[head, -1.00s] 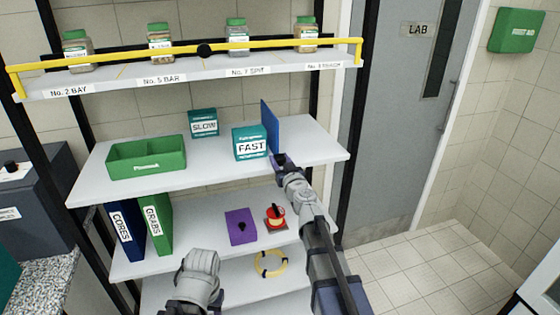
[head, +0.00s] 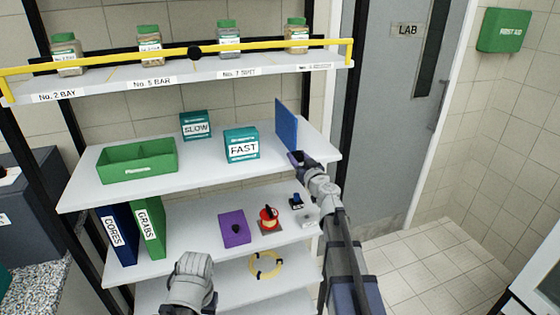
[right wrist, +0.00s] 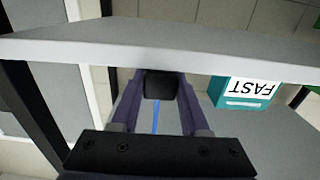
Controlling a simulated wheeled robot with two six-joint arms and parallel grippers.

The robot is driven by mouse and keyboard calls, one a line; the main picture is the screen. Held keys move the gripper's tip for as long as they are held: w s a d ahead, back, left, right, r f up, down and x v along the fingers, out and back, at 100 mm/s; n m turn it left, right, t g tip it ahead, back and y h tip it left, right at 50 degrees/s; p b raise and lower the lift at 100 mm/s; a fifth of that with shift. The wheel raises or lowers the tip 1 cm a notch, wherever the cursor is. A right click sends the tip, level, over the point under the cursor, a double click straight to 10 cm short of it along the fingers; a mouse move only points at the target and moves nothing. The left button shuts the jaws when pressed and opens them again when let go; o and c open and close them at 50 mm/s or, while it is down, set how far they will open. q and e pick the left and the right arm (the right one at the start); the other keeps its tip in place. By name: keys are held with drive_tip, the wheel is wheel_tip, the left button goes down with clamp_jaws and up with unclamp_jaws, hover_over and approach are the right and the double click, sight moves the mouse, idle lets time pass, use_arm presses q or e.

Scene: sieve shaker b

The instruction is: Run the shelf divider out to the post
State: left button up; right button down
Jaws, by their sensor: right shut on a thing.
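The shelf divider is a thin blue upright panel (head: 286,126) near the right end of the middle shelf (head: 200,180), right of the FAST box (head: 242,144). My right gripper (head: 297,158) is at the front edge of that shelf, shut at the divider's lower front end. In the right wrist view, the fingers (right wrist: 158,98) close around a dark block, with a blue strip of the divider (right wrist: 156,118) between them. A black rack post (head: 358,80) stands right of the divider, with a gap between. My left forearm shows at the bottom; its jaws are hidden.
A teal SLOW box (head: 195,125) and green bin (head: 137,161) share the middle shelf. Jars stand above behind a yellow rail (head: 180,55). Below are binders (head: 150,227), a purple block (head: 235,229) and a red spool (head: 268,217). The shelf right of the divider is clear.

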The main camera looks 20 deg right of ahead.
sight(322, 158)
drive_tip(key=d, duration=0.9)
drive_tip(key=shift+w+d, duration=0.1)
drive_tip(key=shift+w, duration=0.05)
drive_tip(key=shift+c, duration=2)
unclamp_jaws()
drive_tip(key=s, duration=0.7)
drive_tip(key=shift+s, duration=0.4)
